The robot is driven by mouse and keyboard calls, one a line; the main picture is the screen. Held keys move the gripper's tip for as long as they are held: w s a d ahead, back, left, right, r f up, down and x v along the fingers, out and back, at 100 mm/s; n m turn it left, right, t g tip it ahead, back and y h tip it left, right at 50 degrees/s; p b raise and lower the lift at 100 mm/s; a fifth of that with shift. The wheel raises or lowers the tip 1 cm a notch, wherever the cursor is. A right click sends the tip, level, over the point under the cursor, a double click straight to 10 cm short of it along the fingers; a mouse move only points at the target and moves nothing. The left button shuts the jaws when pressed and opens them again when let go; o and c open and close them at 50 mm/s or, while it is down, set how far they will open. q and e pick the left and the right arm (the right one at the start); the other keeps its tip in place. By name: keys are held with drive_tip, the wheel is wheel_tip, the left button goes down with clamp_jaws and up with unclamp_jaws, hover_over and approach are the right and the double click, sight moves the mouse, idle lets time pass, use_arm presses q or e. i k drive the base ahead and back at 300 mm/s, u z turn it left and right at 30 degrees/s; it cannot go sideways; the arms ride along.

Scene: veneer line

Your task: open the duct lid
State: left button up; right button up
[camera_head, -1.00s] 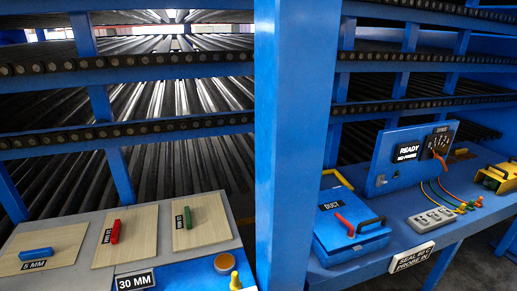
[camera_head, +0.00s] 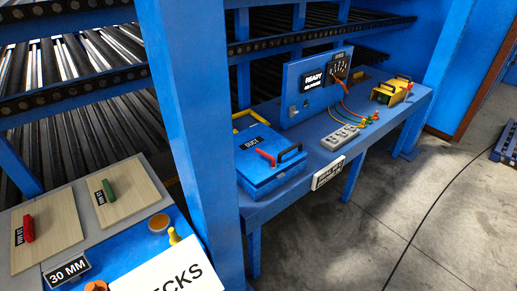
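The duct box is blue, with a flat blue lid (camera_head: 262,155) labelled "DUCT". It stands on the near left end of the blue bench (camera_head: 300,190). The lid looks closed. Neither of my grippers shows in the head view.
A blue post (camera_head: 190,120) stands left of the duct box. A "READY" panel (camera_head: 315,85), a grey socket block (camera_head: 342,137) and a yellow device (camera_head: 391,92) are farther along the bench. The left table (camera_head: 130,205) holds sample boards. Open floor lies right.

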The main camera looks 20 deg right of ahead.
sight(254, 166)
drive_tip(key=u, duration=2.05)
drive_tip(key=k, duration=1.25)
drive_tip(key=z, duration=1.75)
drive_tip(key=i, duration=0.5)
drive_tip(key=u, duration=0.1)
